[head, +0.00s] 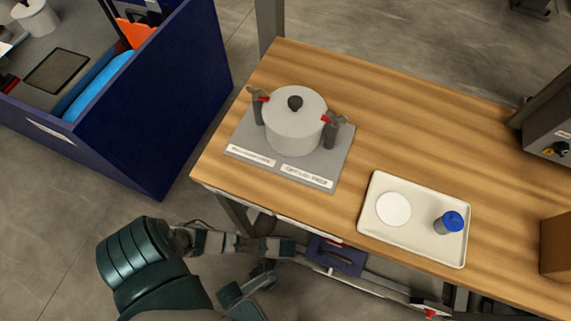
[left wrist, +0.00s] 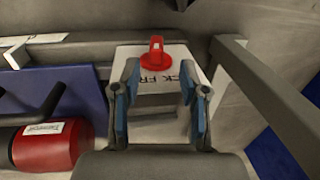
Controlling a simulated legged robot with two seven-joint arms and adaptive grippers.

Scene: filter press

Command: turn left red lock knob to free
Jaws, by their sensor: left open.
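In the left wrist view, the red lock knob (left wrist: 157,53) is a round red base with a raised grip, on a white plate (left wrist: 150,95) with partly hidden lettering. My left gripper (left wrist: 162,92) is open, its two blue-padded fingers on either side of and short of the knob. The knob appears beyond the fingertips, with no visible contact. In the head view, my left gripper (head: 291,248) reaches in below the table's front edge; the left knob is hard to make out there. Another red knob (head: 430,312) shows lower right on the under-table rail. My right gripper is not visible.
The wooden table (head: 420,130) holds a grey-lidded pot (head: 293,133) with clamps and a tray (head: 375,237). A blue part with a handle (head: 335,256) sits under the front edge. In the wrist view, a red cylinder (left wrist: 45,146) lies left and a grey bar (left wrist: 265,95) runs right.

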